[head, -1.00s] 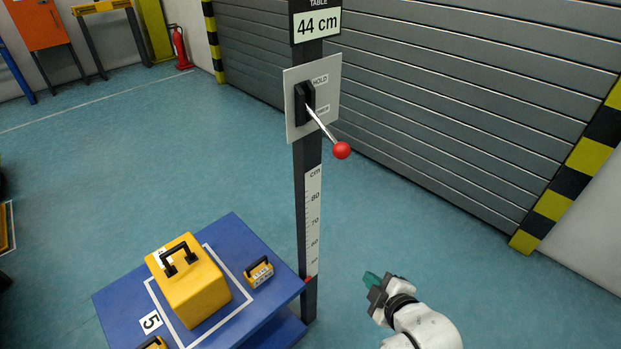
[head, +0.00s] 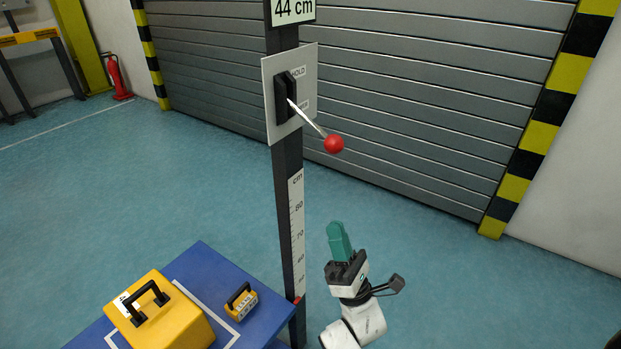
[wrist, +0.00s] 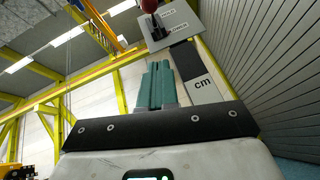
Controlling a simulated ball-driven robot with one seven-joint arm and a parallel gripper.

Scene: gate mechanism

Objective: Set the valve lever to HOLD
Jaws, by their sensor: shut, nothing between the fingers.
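The valve lever (head: 309,117) is a silver rod with a red ball knob (head: 334,144). It slopes out and down from a black slotted mount on a pale plate (head: 308,75). The plate carries a HOLD label (head: 299,72) at the top and a lower label that I cannot read clearly. My gripper (head: 338,226) has green fingers pointing up, shut and empty, below the knob and apart from it. In the wrist view the fingers (wrist: 155,68) point toward the plate (wrist: 178,26), and the red knob (wrist: 149,5) shows at the top edge.
The plate is on a dark post (head: 287,170) with a cm scale and a 44 cm sign (head: 293,10). A blue table (head: 205,262) at lower left holds a large yellow weight (head: 165,318) and a small one (head: 241,302). A grey shutter (head: 400,90) stands behind.

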